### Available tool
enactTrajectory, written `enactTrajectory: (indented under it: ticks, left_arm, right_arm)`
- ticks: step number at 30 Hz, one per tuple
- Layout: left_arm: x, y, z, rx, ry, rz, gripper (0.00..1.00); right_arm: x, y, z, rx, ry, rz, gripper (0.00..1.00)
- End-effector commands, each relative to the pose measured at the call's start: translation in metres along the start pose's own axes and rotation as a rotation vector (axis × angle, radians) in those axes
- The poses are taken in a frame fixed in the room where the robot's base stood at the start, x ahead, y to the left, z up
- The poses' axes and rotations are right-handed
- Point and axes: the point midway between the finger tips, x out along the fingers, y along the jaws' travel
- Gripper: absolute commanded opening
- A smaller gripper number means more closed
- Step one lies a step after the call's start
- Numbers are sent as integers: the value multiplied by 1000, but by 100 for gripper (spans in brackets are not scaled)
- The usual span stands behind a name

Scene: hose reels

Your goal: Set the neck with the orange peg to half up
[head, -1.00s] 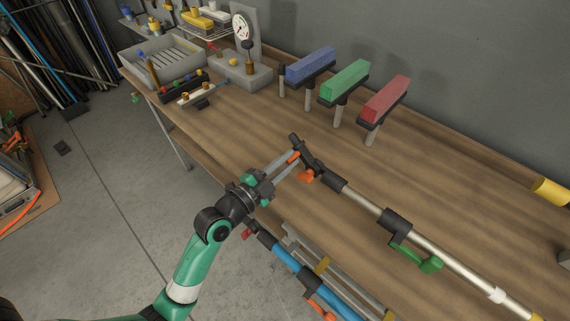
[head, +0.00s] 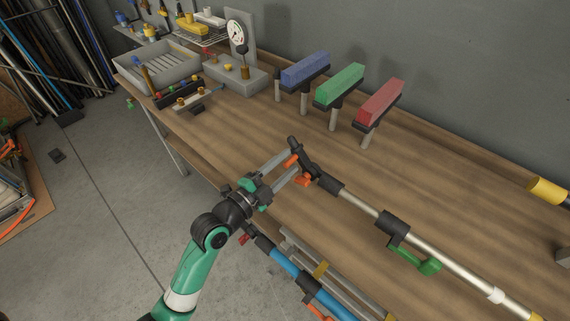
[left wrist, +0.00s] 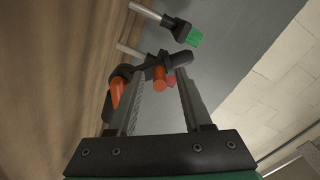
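A black neck (head: 298,150) sits at the far end of a silver pole (head: 360,203) over the bench. A short orange peg (head: 291,160) sticks out of the neck toward my left gripper (head: 292,163). An orange lever (head: 303,180) sits just below, at the neck's joint. My left gripper is open, with its fingertips on either side of the orange peg. In the left wrist view the orange peg (left wrist: 160,78) shows between the two fingers, apart from both as far as I can tell, and the orange lever (left wrist: 117,92) lies outside the left finger. My right gripper is out of view.
A green lever (head: 428,267) hangs from a clamp farther along the pole. A blue pole (head: 285,263) lies near the bench's front edge. Blue (head: 305,70), green (head: 340,85) and red (head: 380,102) brush heads stand behind. Bare bench lies between them and the neck.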

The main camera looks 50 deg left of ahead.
Motion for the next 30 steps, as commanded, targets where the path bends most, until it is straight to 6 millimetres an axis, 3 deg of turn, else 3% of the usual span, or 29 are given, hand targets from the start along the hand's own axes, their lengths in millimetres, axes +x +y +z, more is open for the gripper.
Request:
enactTrajectory:
  ticks: [11,24,30]
  left_arm:
    - [-10,0,0,-1,-1,1,49]
    - [-103,1,2,-2,-5,0,49]
    - [-116,0,0,0,-1,0,49]
  right_arm:
    - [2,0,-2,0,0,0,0]
    - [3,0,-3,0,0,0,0]
    - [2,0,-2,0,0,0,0]
